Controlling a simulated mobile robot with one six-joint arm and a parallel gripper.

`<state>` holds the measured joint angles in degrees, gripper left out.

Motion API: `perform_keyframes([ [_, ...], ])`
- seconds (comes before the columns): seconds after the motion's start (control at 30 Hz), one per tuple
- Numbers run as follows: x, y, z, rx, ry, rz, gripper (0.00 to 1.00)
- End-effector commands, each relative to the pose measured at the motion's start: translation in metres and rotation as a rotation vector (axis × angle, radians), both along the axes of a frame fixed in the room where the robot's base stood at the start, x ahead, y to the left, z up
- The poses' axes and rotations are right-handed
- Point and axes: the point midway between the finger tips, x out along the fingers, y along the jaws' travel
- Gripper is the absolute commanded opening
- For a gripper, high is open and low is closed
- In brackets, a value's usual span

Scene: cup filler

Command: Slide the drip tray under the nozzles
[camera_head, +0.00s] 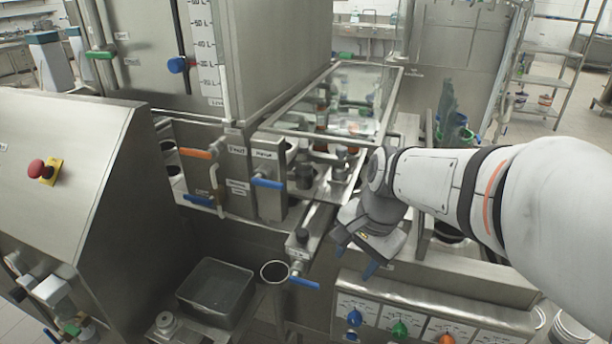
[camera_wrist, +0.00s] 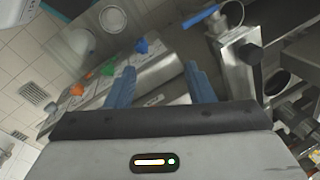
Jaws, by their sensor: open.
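A grey open-topped rectangular tray (camera_head: 215,290), which looks like the drip tray, sits low at the front of the machine. The nozzles cannot be clearly made out; metal fittings (camera_head: 340,165) stand below the glass cover. My gripper (camera_head: 355,256) is open and empty, right of the tray and higher, near the blue-handled valve block (camera_head: 302,245). The wrist view shows its two blue fingers apart (camera_wrist: 161,86), with the valve block (camera_wrist: 237,62) to their right. The tray is not clearly visible there.
The knob panel (camera_head: 400,318) lies below my gripper, and also shows in the wrist view (camera_wrist: 100,82). A glass cover (camera_head: 345,98) stands behind. A sloped steel cabinet (camera_head: 80,150) with a red button fills the left. Blue valve handles (camera_head: 304,283) project forward.

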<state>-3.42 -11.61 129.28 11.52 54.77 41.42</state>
Motion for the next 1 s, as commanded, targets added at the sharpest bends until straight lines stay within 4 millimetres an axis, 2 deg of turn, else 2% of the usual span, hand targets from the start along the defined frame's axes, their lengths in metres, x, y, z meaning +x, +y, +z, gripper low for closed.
perform_keyframes([
  [0.03,0.018,0.009,0.017,0.048,0.042,-0.126,0.48],
  [0.2,0.065,0.038,0.039,0.184,0.184,-0.526,0.48],
  [0.3,0.084,0.05,0.045,0.235,0.254,-0.695,0.48],
  [0.47,0.1,0.061,0.049,0.275,0.319,-0.842,0.48],
  [0.57,0.103,0.065,0.044,0.283,0.335,-0.871,0.48],
  [1.0,0.105,0.089,-0.015,0.282,0.335,-0.872,0.48],
])
